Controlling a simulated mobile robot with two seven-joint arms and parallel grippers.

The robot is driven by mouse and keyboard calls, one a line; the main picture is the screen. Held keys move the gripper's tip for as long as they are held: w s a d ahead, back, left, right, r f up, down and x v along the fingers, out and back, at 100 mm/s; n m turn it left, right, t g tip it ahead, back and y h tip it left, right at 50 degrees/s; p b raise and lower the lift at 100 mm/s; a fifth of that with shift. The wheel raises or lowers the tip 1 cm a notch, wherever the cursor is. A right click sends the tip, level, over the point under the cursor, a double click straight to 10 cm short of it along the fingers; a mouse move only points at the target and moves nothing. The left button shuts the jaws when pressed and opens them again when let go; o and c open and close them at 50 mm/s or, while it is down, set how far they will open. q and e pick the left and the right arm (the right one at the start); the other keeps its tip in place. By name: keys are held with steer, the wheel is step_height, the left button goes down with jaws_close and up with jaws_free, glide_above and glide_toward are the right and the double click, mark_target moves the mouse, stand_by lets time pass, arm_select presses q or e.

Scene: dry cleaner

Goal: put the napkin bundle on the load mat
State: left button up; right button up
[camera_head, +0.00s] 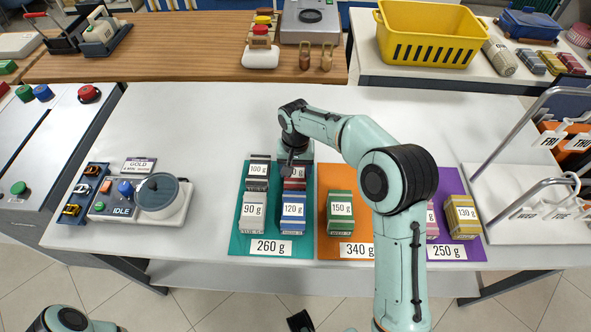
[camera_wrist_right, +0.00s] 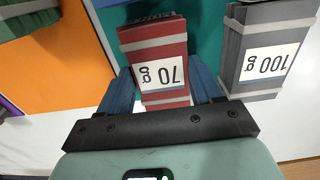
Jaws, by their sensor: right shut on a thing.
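Several labelled bundles stand on three coloured mats; I cannot tell which one is called the napkin bundle. My right gripper (camera_head: 294,166) is shut on a red bundle marked 70 g (camera_wrist_right: 160,50); its blue fingers (camera_wrist_right: 160,92) are on either side. The red bundle (camera_head: 294,186) is at the back of the teal mat (camera_head: 236,232), marked 260 g, partly hidden by the gripper. A grey 100 g bundle (camera_head: 258,172) is beside it. A grey 90 g (camera_head: 252,212) and a blue 120 g bundle (camera_head: 293,213) are in front.
The orange mat (camera_head: 328,232), marked 340 g, holds a green 150 g bundle (camera_head: 341,212); my right arm hides part of it. The purple mat (camera_head: 455,182), marked 250 g, holds a yellow 130 g bundle (camera_head: 462,216) and a pink one.

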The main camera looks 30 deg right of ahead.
mark_target(296, 172)
steer(key=shift+f, duration=0.15)
steer(key=shift+f, duration=0.15)
steer(key=o, duration=1.1)
step_height(296, 172, up, 12)
steer(key=shift+r+p, duration=0.25)
steer(key=shift+p, duration=0.6)
